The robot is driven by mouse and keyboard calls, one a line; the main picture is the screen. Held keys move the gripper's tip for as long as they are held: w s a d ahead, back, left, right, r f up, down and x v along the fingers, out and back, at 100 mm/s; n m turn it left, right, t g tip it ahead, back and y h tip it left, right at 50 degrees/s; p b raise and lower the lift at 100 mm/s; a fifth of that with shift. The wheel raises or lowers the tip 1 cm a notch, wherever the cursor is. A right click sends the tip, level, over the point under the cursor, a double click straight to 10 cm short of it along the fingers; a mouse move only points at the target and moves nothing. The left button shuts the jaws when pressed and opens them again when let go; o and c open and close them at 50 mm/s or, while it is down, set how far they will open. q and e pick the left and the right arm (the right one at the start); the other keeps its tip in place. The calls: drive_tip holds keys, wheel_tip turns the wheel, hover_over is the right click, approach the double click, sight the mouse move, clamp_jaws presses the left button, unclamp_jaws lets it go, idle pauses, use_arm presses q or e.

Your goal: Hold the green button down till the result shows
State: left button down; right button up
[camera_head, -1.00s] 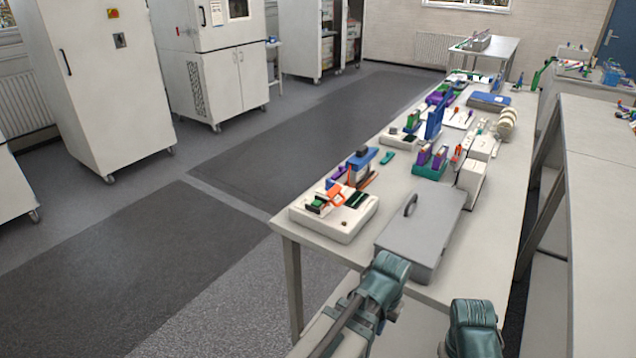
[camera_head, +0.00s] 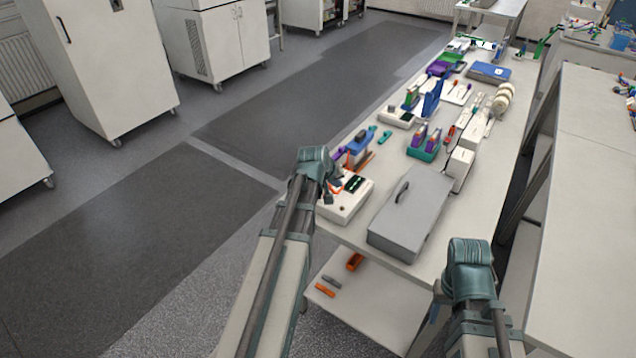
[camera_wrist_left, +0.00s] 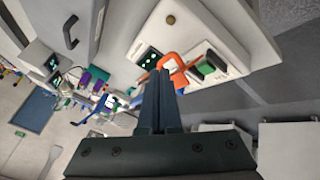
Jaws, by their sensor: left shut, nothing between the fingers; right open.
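The white tester (camera_head: 345,205) sits on the near left corner of the bench. It also shows in the left wrist view (camera_wrist_left: 215,20), with a dark display (camera_wrist_left: 150,58) bearing green marks, a round brownish knob (camera_wrist_left: 170,19) and a green piece (camera_wrist_left: 212,63) in a dark slot. I cannot tell whether that green piece is the button. An orange clip-like part (camera_wrist_left: 180,70) lies by the fingertips. My left gripper (camera_wrist_left: 162,78) is shut and empty, over the tester; contact is unclear. My right gripper (camera_head: 470,255) is by the bench's front edge, its fingers hidden.
A grey lidded box (camera_head: 410,215) with a handle stands right of the tester. A blue-topped item (camera_head: 358,142) and orange parts are close behind the tester. A purple and green holder (camera_head: 424,147) stands farther back. Loose orange and grey pieces lie on the lower shelf (camera_head: 345,300).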

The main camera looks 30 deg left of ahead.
use_arm(q)
drive_tip(key=w+a+r+n+t+y, duration=0.1)
drive_tip(key=w+a+r+n+t, duration=0.1)
drive_tip(key=a, duration=0.6)
drive_tip(key=shift+w+a+r+n, duration=0.3)
drive_tip(key=shift+w+r+n, duration=0.1)
drive_tip(key=shift+w+r, duration=0.15)
drive_tip(key=shift+f, duration=0.15)
wheel_tip(320, 180, down, 8)
drive_tip(key=b, duration=0.8)
drive_tip(key=shift+f, duration=0.25)
drive_tip(key=shift+b, duration=0.3)
idle(0.7)
drive_tip(key=shift+f+b, duration=0.35)
drive_tip(key=shift+f, duration=0.05)
drive_tip(key=shift+f+b, duration=0.35)
drive_tip(key=shift+f, duration=0.05)
idle(3.3)
